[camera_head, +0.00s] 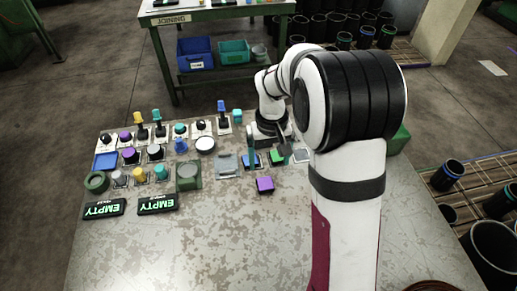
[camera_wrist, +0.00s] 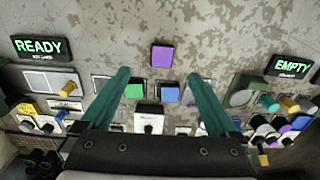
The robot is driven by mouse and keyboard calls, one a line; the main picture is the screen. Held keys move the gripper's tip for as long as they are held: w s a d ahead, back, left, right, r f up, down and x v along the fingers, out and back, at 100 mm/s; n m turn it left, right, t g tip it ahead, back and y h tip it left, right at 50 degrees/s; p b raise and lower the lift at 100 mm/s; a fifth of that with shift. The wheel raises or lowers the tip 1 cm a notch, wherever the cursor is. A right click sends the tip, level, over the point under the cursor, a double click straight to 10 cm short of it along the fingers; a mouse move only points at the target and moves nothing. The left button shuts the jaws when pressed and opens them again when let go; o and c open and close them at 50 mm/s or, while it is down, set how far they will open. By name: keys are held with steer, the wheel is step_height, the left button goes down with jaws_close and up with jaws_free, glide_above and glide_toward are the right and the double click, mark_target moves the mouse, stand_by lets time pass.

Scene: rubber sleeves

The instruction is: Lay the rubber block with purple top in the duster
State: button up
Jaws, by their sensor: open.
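The rubber block with purple top (camera_head: 265,184) lies on the worn grey table, near the middle. In the wrist view the purple block (camera_wrist: 162,55) sits centred, just beyond the fingertips and not between them. My gripper (camera_head: 267,162) is open, with two teal fingers spread wide; they frame the lower middle of the wrist view (camera_wrist: 159,76). The fingers appear empty. I cannot tell for certain which item is the duster.
A green block (camera_head: 277,157) and a blue block (camera_wrist: 170,92) stand close behind the purple one. Knobs, buttons and trays crowd the table's left. EMPTY signs (camera_head: 158,204) lie at front left; a READY sign (camera_wrist: 38,47) shows in the wrist view. The front table is clear.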

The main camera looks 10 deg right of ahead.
mark_target(266, 185)
steer(key=f, duration=1.2)
steer(key=shift+w+a+f, duration=0.2)
steer(key=shift+w+a, duration=0.05)
steer(key=shift+r, duration=0.1)
jaws_close()
